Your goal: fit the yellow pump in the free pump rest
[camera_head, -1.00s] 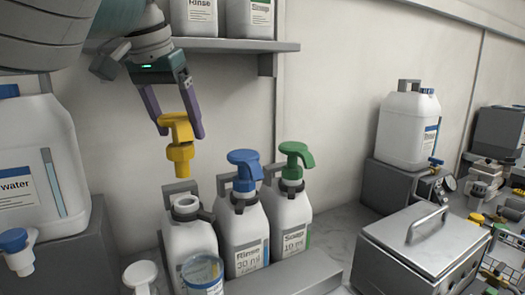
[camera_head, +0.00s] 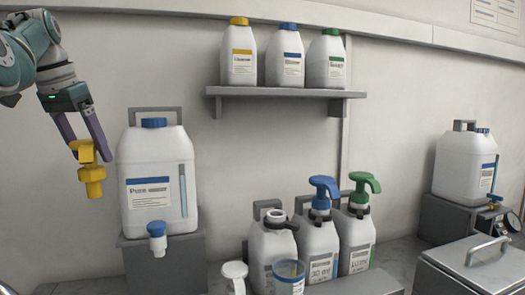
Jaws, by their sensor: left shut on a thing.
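My left gripper (camera_head: 89,153) is shut on the yellow pump (camera_head: 92,176) and holds it in the air at the far left, left of the large water container. The pump's head is between the two fingers and its lower end points down, clear of anything below. An open white bottle (camera_head: 272,248) without a pump stands in the bottle row, left of a bottle with a blue pump (camera_head: 322,190) and one with a green pump (camera_head: 361,188). I cannot make out a free pump rest in this view. My right gripper is not in view.
The large white water container (camera_head: 140,180) with a blue-and-white tap stands on a grey block (camera_head: 190,268). A shelf (camera_head: 280,92) holds three capped jugs. A blue-rimmed cup (camera_head: 289,280) and a white spouted piece (camera_head: 235,272) are in front. A metal box (camera_head: 480,262) stands right.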

